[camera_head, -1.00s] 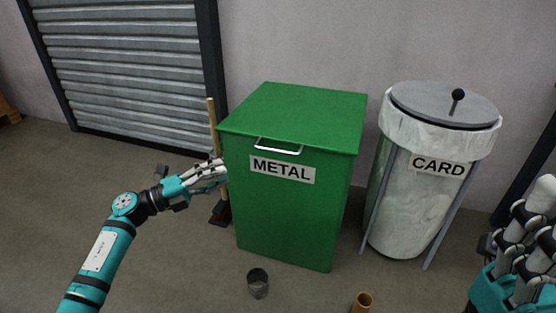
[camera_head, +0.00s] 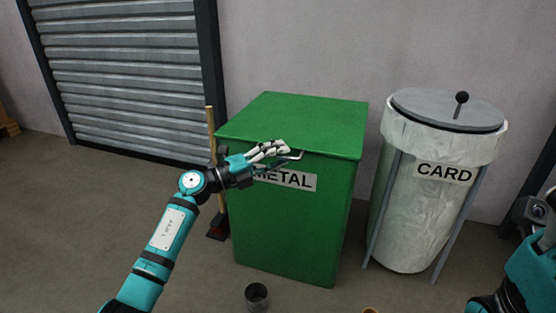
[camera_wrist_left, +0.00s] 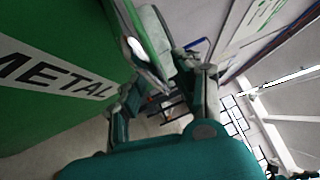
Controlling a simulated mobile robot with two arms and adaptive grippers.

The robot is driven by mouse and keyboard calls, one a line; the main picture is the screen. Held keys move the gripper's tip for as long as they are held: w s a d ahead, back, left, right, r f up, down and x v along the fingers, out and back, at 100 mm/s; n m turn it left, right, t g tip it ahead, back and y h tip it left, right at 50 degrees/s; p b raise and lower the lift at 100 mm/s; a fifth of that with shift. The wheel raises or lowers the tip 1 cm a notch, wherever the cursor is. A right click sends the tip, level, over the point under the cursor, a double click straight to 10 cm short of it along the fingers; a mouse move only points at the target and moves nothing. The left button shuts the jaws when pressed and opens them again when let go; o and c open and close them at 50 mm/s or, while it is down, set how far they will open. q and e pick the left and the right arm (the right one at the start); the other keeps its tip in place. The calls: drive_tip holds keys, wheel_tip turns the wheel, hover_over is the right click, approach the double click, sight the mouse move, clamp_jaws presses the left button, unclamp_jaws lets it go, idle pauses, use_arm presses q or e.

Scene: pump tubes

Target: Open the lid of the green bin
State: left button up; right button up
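The green bin (camera_head: 290,220) has a flat green lid (camera_head: 300,120), which is closed, and a METAL label on its front. A light bar handle (camera_head: 296,156) sits at the lid's front edge. My left gripper (camera_head: 275,149) is at the handle, its fingers over the handle's left part and partly hiding it and the label. In the left wrist view the fingers (camera_wrist_left: 165,90) stand apart, close beside the lid's front edge; contact with the handle is unclear. My right arm is at the right edge, with its fingers out of view.
A CARD bin (camera_head: 410,220) with a grey knobbed lid stands to the right. A broom (camera_head: 212,135) leans left of the green bin. A dark metal can (camera_head: 257,296) and an orange-brown object (camera_head: 370,310) are on the floor in front.

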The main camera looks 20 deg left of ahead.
use_arm(q)
clamp_jaws()
idle(0.7)
